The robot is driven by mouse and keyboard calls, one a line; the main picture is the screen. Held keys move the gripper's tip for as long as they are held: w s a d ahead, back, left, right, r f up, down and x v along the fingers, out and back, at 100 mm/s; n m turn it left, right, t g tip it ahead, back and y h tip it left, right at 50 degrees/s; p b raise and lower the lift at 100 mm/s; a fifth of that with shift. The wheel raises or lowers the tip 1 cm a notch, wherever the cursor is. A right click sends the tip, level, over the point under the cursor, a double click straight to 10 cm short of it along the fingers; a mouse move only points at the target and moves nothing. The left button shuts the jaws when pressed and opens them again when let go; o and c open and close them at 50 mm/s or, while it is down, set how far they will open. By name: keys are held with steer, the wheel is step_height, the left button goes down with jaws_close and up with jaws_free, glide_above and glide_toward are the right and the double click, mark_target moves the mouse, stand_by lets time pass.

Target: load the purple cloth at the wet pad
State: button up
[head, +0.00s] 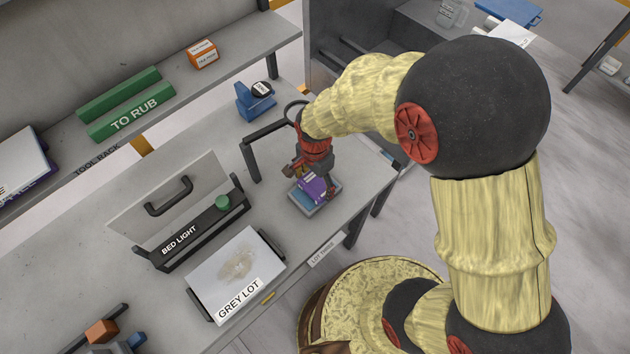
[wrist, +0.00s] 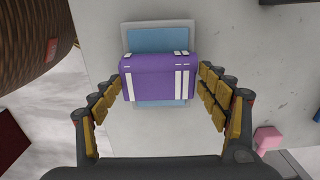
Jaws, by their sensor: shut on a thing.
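The purple cloth (head: 314,187) is a folded block with white stripes. In the wrist view the cloth (wrist: 158,80) sits between the two fingers of my gripper (wrist: 160,88), which are shut on its left and right ends. The wet pad (head: 326,200) is a blue square in a pale tray. It also shows in the wrist view (wrist: 158,40), behind and partly hidden by the cloth. My gripper (head: 311,176) points down over the pad. The cloth is on or just above the pad; I cannot tell whether they touch.
The grey lot tray (head: 237,272), with a pale smear on it, and the bed light box (head: 190,232) stand to the left. A dark frame (head: 262,142) and a blue stand (head: 256,102) are behind. A small pink block (wrist: 267,138) shows in the wrist view.

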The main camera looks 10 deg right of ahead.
mark_target(315, 185)
steer(key=shift+r+p, duration=2.7)
steer(key=shift+r, duration=0.85)
steer(key=shift+f, duration=0.1)
